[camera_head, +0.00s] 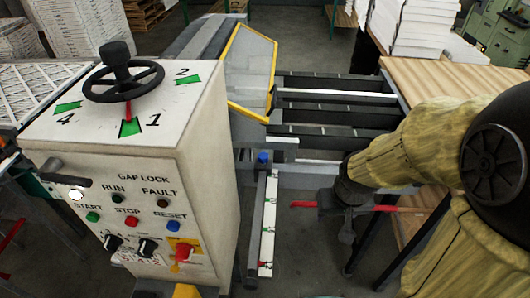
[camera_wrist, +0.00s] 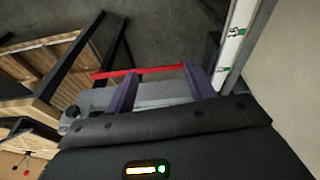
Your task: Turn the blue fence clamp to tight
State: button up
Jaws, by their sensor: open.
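The blue fence clamp (camera_head: 263,158) is a small blue knob at the far end of the fence rail, right of the control cabinet in the head view. I cannot read its setting. My gripper (camera_head: 330,208) is to the right of the rail and nearer than the clamp, apart from it. In the wrist view my gripper (camera_wrist: 162,88) has its two fingers spread, with no clamp between them. The clamp does not show in the wrist view.
The white scale (camera_head: 268,225) runs along the rail; it also shows in the wrist view (camera_wrist: 233,42). A thin red bar (camera_head: 400,209) passes by my gripper; contact is unclear. The cabinet (camera_head: 190,140) with handwheel (camera_head: 123,82) stands left. A wooden-topped table (camera_head: 450,85) is right.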

aim_at(264, 156)
jog(key=w+a+r+n+y+p, duration=0.2)
jog(key=w+a+r+n+p, duration=0.2)
jog(key=w, duration=0.7)
jog(key=w+a+r+n+y+p, duration=0.2)
jog(key=w+a+r+n+p, duration=0.2)
jog(key=w+a, duration=0.4)
jog(key=w+r+n, duration=0.1)
jog(key=w+n, duration=0.1)
jog(key=w, duration=0.1)
jog(key=shift+w+r+n, duration=0.3)
jog(key=shift+r+n, duration=0.1)
jog(key=p+x, duration=0.4)
jog(key=x, duration=1.3)
jog(key=shift+f+p, duration=0.3)
jog(key=shift+p, duration=0.05)
jog(key=shift+c, duration=0.4)
jog(key=c, duration=0.9)
